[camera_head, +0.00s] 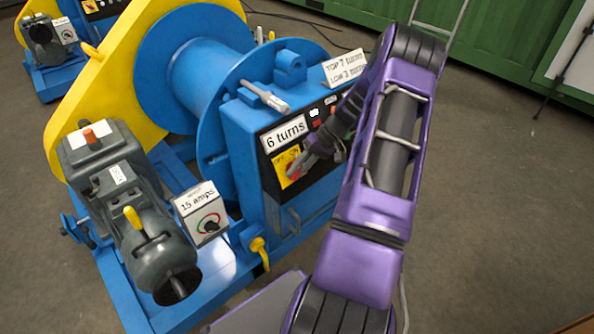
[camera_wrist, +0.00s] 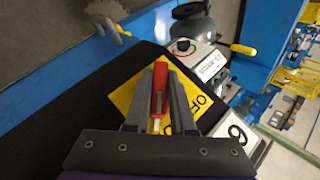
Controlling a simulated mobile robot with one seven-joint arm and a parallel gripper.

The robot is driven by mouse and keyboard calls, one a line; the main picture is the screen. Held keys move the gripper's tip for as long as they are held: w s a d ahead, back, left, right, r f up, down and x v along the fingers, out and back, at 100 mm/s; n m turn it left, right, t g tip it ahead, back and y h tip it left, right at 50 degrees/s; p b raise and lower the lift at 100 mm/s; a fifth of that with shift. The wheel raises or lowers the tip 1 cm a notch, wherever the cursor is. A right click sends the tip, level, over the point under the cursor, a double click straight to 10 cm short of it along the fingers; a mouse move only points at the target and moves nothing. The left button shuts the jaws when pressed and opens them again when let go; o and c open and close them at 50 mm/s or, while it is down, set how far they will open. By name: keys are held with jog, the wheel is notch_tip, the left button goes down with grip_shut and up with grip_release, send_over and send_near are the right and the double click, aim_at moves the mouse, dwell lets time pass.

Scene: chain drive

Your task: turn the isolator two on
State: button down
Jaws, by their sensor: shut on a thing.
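A yellow isolator plate (camera_head: 287,171) with a red handle sits on the black panel of the blue machine, beside the "6 turns" sign. In the wrist view, the red handle (camera_wrist: 159,88) lies between the two fingers of my gripper (camera_wrist: 160,95), which is shut on it. The yellow plate (camera_wrist: 122,97) shows behind, with part of the word OFF to the right of the fingers. In the head view, my gripper (camera_head: 303,160) covers part of the plate and the handle. I cannot read a number on this isolator.
A "15 amps" meter box (camera_head: 202,217) and a grey motor (camera_head: 130,205) stand left of the panel. A yellow lever (camera_head: 260,249) sticks out below it. A blue drum (camera_head: 190,70) rises behind. The floor at right is clear.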

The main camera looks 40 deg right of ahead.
jog(key=c, duration=0.8)
grip_release()
jog(key=shift+o, duration=0.2)
jog(key=p+v, duration=0.2)
jog(key=v, duration=1.5)
jog(key=shift+r, duration=0.2)
